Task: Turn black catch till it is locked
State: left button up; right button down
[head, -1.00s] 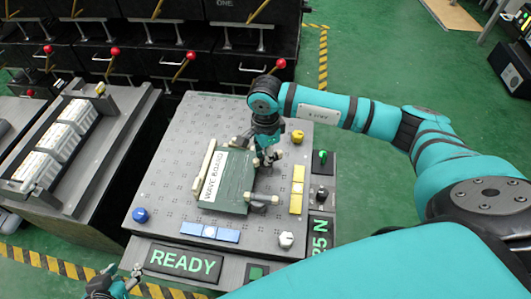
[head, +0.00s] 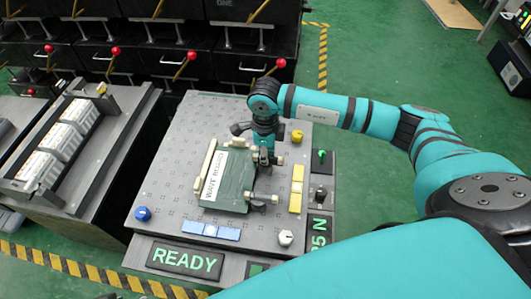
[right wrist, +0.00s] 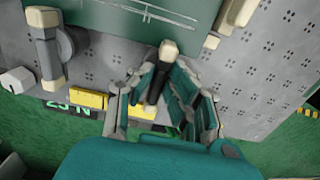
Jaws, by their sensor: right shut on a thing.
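A black catch with a cream tip (right wrist: 167,52) stands at the board's edge in the right wrist view. My right gripper (head: 265,160) reaches down over this catch at the board's upper right. In the right wrist view its fingers (right wrist: 163,90) are shut on the catch's dark arm, with the cream tip sticking out past them. The fingers partly hide the catch's base. A second, grey catch with cream ends (right wrist: 48,52) stands at the board's lower right corner. My left gripper is out of view.
A yellow bar (head: 297,190), yellow knob (head: 297,136), white knob (head: 285,238), blue knob (head: 142,214) and blue bar (head: 210,231) stand around the board. A display reads "READY" (head: 184,261). Cream strips border the board's left side. Black bins with red-knobbed levers stand behind.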

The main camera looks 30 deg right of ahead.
dwell(0.3)
jog(key=c, duration=1.3)
grip_release()
notch_tip(320, 180, up, 12)
jog(key=shift+r, duration=0.1)
